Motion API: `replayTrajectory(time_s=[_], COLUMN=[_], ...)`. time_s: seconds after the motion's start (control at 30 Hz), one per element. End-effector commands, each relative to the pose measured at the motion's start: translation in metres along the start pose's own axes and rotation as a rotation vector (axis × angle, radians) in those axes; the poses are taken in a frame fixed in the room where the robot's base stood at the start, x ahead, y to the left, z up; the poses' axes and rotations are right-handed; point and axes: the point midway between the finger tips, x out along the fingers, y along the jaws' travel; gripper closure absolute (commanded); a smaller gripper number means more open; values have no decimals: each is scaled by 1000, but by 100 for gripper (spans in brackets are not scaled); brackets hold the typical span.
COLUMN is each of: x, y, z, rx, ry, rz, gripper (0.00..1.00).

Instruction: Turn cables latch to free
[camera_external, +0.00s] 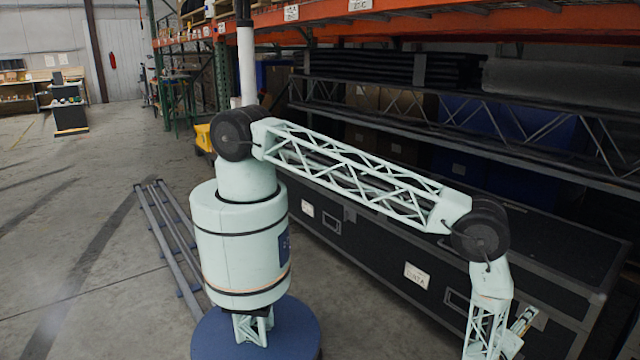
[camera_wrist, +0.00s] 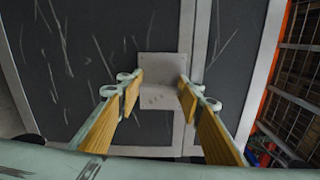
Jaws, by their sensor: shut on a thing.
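In the wrist view, a light grey latch plate (camera_wrist: 160,64) sits on a black case beside a pale metal edge strip. My gripper (camera_wrist: 160,92) straddles the lower part of this latch with its two wood-padded fingers, one on each side. The fingers are shut on the latch, with the grey metal between their tips. The exact contact and the latch's turn angle are hard to make out. In the external view my wrist reaches down at the lower right, and the fingertips and the latch are out of sight.
A long black case with a DATA label (camera_external: 417,275) stands along the rack. Orange shelving (camera_external: 400,22) and a metal truss (camera_external: 450,130) rise behind it. Metal rails (camera_external: 168,235) lie on the floor at left. The floor farther left is open.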

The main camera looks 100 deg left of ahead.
Motion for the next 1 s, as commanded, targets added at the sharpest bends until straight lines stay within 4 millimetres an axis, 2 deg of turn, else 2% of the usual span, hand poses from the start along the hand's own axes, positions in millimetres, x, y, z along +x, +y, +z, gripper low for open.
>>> replayTrajectory(time_s=[0.33, 0.8, 0.83, 1.0], x=[0, 0, 0, 0], y=[0, 0, 0, 0], z=[-1, -1, -1, 0], rx=[-124, -139, -139, -138], ry=[0, 0, 0, 0], rz=[-1, -1, -1, 0], gripper=[77, 77, 65, 52])
